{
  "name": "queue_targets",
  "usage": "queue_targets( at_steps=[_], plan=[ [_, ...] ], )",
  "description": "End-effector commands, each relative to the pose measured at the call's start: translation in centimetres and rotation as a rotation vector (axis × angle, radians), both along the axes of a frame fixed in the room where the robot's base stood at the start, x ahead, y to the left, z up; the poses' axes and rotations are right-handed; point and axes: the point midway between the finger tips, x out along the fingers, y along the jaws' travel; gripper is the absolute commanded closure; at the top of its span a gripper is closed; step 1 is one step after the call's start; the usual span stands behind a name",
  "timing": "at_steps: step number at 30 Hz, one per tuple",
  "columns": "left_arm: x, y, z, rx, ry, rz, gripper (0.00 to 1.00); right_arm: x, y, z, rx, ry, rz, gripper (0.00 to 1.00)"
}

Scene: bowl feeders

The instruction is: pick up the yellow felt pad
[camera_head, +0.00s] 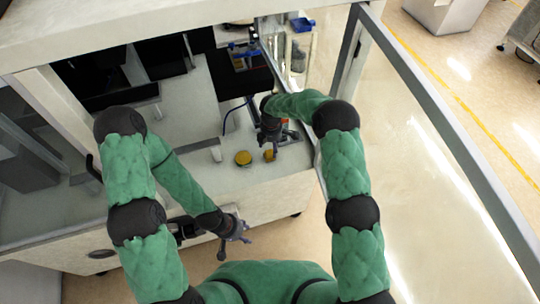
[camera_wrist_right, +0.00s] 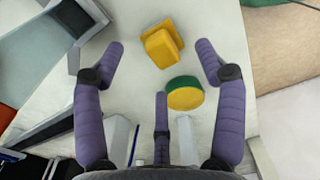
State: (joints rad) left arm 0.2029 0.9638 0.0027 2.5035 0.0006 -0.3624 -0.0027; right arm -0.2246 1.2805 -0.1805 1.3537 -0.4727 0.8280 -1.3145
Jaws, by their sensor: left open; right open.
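Two yellow pieces lie on the light counter (camera_head: 205,180). One is round (camera_head: 243,158); in the right wrist view it shows yellow and green (camera_wrist_right: 186,97). The other is a stepped yellow block (camera_head: 269,155), a smaller block on a flat base in the wrist view (camera_wrist_right: 162,44). I cannot tell for sure which is the felt pad. My right gripper (camera_head: 273,146) is open and empty over them. In the wrist view both pieces show between its spread purple fingers, not gripped. My left gripper (camera_head: 238,232) is open and empty, low in front of the counter.
A glass panel with a grey frame (camera_head: 352,48) stands right of my right arm. Blue parts (camera_head: 303,24) and dark machinery are at the back. The counter's front middle is clear.

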Motion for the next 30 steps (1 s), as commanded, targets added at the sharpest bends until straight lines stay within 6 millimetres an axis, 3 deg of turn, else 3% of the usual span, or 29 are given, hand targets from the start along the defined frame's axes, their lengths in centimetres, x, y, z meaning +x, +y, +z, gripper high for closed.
queue_targets(
  at_steps=[13, 23, 24, 30],
  plan=[
    [0.0, 0.0, -0.9, 0.000, -0.001, 0.000, 0.52, -0.2, 0.6, -4.8, 0.001, 0.001, -0.001, 0.28],
    [0.0, 0.0, -0.9, 0.000, -0.001, 0.000, 0.52, -0.1, 0.6, -5.4, 0.002, -0.002, -0.001, 0.28],
    [0.0, 0.0, -0.9, 0.000, -0.001, 0.000, 0.52, -0.1, 0.6, -5.4, 0.002, -0.002, -0.001, 0.31],
    [0.0, 0.0, -0.9, 0.000, -0.001, 0.000, 0.52, -0.2, 0.6, -5.5, 0.001, -0.001, -0.001, 0.88]
  ],
)
